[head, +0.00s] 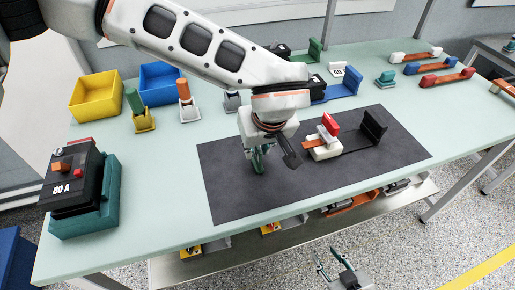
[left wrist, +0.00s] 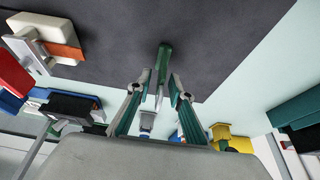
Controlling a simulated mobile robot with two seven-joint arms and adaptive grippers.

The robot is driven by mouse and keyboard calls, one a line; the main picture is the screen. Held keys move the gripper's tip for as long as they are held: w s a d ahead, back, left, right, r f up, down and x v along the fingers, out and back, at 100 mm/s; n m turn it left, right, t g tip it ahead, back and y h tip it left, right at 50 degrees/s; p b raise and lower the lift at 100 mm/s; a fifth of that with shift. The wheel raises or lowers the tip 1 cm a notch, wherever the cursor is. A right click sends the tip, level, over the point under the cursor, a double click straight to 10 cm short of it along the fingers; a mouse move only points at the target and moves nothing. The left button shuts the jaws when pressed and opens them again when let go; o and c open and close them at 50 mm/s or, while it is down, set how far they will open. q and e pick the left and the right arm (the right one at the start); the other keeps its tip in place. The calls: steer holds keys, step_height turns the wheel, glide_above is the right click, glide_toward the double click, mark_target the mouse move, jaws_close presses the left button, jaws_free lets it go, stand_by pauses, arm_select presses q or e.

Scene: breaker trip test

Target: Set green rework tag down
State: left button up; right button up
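The green rework tag (left wrist: 164,58) shows in the left wrist view, a narrow green piece with a grey lower part between my left fingertips, over the dark mat. A gap shows on each side of it, so the fingers do not appear to pinch it. In the head view green shows below my left gripper (head: 268,158), low over the left-middle of the mat (head: 235,195); there tag and green fingers are hard to tell apart. My left gripper (left wrist: 160,80) is open around the tag. My right gripper (head: 330,260) is open and empty, below the table's front edge.
A white-based fixture with a red block (head: 329,124) sits on the mat to the right. Yellow (head: 97,108) and blue bins and upright tools stand behind. The mat's front left is clear.

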arm_select(q)
steer(key=v, duration=1.1)
steer(key=shift+r+p, duration=0.2)
steer(key=shift+p, duration=0.2)
steer(key=shift+s, duration=0.2)
